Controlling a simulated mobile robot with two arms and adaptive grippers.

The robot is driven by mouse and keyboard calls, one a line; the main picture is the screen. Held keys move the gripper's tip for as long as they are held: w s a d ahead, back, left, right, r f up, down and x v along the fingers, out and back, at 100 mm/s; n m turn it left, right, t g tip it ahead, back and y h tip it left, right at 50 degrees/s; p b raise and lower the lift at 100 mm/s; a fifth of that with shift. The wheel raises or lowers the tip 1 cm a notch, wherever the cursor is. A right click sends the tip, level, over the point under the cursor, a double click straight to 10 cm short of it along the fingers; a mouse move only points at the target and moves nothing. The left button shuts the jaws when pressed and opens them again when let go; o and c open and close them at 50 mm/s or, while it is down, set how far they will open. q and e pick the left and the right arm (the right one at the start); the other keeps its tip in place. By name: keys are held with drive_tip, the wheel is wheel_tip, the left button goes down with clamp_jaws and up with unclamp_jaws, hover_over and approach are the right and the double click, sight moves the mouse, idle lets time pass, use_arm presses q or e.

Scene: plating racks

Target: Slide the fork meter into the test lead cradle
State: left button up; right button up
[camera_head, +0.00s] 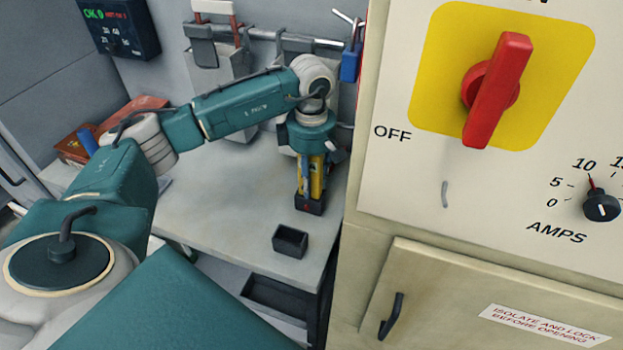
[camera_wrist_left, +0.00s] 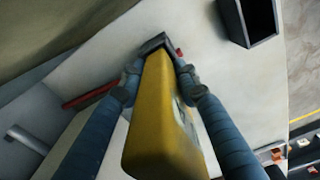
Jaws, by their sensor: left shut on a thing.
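The yellow fork meter (camera_head: 317,178) hangs upright in my left gripper (camera_head: 311,184), which is shut on its sides. Its dark end (camera_head: 309,205) points down, close to the bench; I cannot tell whether it touches. In the left wrist view the yellow body of the meter (camera_wrist_left: 164,115) lies between the blue fingers of my left gripper (camera_wrist_left: 155,82). A small black open-topped box (camera_head: 290,241), which looks like the test lead cradle, stands empty near the bench's front edge, apart from the meter. It also shows in the left wrist view (camera_wrist_left: 234,24). My right gripper is not in view.
The grey bench (camera_head: 235,188) is clear around the box. A beige cabinet (camera_head: 365,255) with a red rotary switch (camera_head: 497,90) rises close on the right. Grey holders (camera_head: 217,60) and a blue padlock (camera_head: 350,64) hang at the back. Reddish boxes (camera_head: 72,150) stand at the left.

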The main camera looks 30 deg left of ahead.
use_arm(q)
drive_tip(key=o, duration=1.4)
drive_tip(key=shift+c, duration=0.2)
wheel_tip(320, 180, up, 12)
drive_tip(key=shift+r, duration=0.1)
